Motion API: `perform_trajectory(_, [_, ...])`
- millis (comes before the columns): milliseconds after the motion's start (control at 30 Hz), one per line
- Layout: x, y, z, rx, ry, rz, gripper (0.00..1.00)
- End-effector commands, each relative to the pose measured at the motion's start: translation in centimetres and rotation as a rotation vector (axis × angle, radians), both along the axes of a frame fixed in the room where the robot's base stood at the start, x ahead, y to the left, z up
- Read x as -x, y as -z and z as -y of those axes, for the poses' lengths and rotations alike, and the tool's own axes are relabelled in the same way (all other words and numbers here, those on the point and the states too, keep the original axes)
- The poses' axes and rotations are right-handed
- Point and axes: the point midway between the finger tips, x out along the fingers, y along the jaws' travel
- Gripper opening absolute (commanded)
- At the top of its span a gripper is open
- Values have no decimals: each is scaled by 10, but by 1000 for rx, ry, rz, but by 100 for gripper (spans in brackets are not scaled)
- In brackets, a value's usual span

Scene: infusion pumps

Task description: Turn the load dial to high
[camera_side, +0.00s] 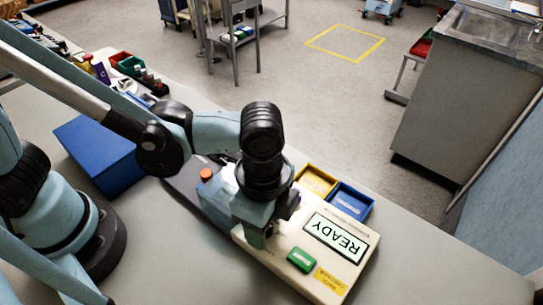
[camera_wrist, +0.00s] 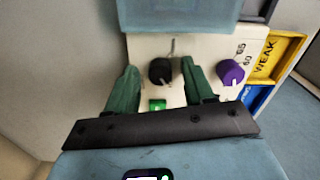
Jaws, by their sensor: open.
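A cream pump unit (camera_side: 283,255) with a lit READY display (camera_side: 336,238) stands on the bench in the side view. My gripper (camera_side: 262,232) points down over its left part and hides the dials there. In the wrist view my gripper (camera_wrist: 159,68) is open, with one green finger on each side of a black dial (camera_wrist: 160,72). I cannot tell whether the fingers touch it. A purple dial (camera_wrist: 230,72) sits to the right, outside the fingers, near the marks 65 and 60. No readable label shows which is the load dial.
A yellow bin (camera_side: 316,180) and a blue bin (camera_side: 350,201) stand behind the unit. A green block-like part (camera_side: 301,260) and a yellow label (camera_side: 331,281) are on its front. A large blue box (camera_side: 100,155) is at left. The front right bench is clear.

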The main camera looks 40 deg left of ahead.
Motion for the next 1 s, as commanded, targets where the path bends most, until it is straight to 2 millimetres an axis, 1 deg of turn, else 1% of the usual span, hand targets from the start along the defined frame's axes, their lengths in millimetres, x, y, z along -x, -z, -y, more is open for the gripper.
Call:
perform_trajectory(267, [0, 1, 0, 0, 0, 0, 53])
perform_trajectory(367, [0, 1, 0, 0, 0, 0, 39])
perform_trajectory(600, [0, 1, 0, 0, 0, 0, 2])
perform_trajectory(633, [0, 1, 0, 0, 0, 0, 0])
perform_trajectory(867, [0, 1, 0, 0, -16, -1, 0])
perform_trajectory(1000, [0, 1, 0, 0, -63, -1, 0])
